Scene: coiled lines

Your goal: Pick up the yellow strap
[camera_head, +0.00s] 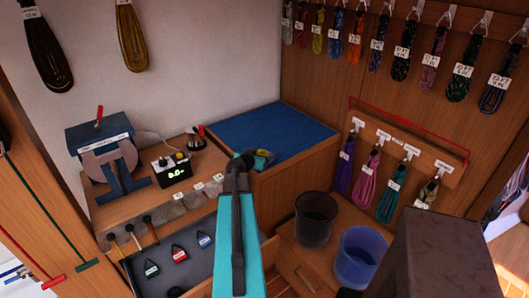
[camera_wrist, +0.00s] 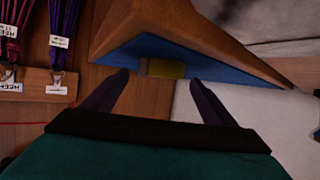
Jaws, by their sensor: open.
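A small yellow strap (camera_head: 263,153) lies on the blue mat (camera_head: 265,126) near its front edge in the head view. In the wrist view the yellow strap (camera_wrist: 165,69) shows just beyond and between my fingertips, at the edge of the blue surface. My gripper (camera_head: 246,160) is at the end of my teal arm, right beside the strap in the head view. In the wrist view my gripper (camera_wrist: 159,80) is open, with its two dark fingers apart and nothing held between them. In the head view my gripper partly covers the strap's left end.
A wooden bench edge runs under the mat. A dark bin (camera_head: 315,220) and a blue bin (camera_head: 360,257) stand to the right. A blue winding device (camera_head: 103,160) and a small display box (camera_head: 175,172) stand to the left. Several coiled lines hang on the walls.

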